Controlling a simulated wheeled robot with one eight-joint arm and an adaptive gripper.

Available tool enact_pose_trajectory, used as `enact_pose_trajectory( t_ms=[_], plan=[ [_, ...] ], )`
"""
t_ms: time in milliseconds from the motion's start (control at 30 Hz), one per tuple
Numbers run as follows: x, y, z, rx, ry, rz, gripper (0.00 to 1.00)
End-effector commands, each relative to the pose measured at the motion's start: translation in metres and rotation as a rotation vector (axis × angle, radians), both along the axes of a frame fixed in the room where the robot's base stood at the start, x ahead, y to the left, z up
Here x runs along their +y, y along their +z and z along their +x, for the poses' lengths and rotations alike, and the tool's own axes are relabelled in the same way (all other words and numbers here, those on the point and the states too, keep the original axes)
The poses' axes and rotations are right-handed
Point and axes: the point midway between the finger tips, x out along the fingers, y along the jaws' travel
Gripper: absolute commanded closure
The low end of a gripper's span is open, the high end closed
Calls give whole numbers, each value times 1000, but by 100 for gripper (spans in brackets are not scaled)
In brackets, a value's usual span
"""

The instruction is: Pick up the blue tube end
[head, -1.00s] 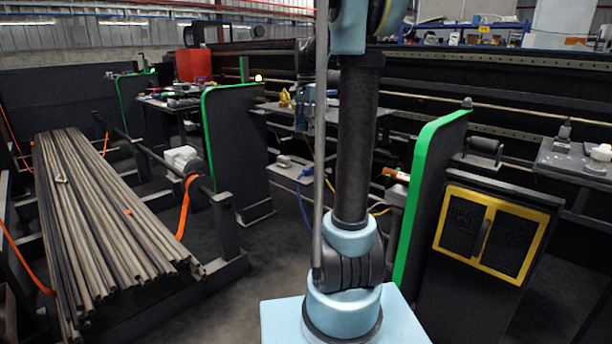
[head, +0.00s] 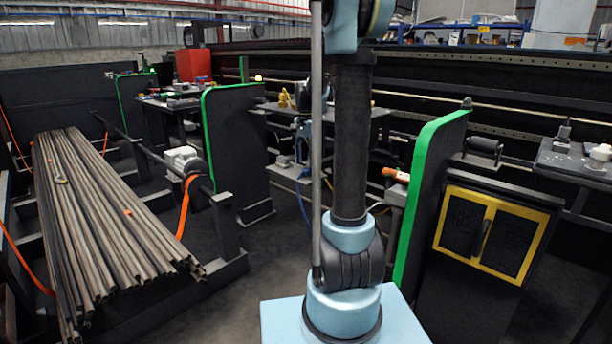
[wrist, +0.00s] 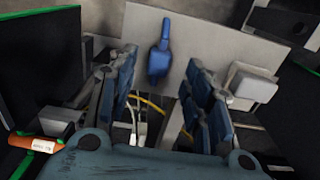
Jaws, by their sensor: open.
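My gripper (wrist: 162,68) is open and empty, with one blue finger to the left and one to the right of the tube end's line. The tube end shows just beyond the gap between the fingertips, and I see no contact. In the head view my gripper (head: 302,148) is low over the small shelf, partly behind my arm. I cannot make out the tube end clearly there.
A white box (wrist: 250,83) sits on the shelf right of the fingers in the wrist view. An orange cylinder (wrist: 38,143) is at the lower left. Green-edged dark panels (head: 235,145) stand on both sides in the head view. Yellow and white cables (wrist: 145,115) run below.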

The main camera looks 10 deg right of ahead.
Motion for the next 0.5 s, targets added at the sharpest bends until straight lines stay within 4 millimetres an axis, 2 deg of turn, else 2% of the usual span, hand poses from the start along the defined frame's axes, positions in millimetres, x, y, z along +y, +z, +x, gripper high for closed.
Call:
enact_pose_trajectory(
  t_ms=[300,500],
  plan=[
    [1,-38,-2,0,0,0,54],
    [1,-43,-2,0,0,0,54]
  ],
)
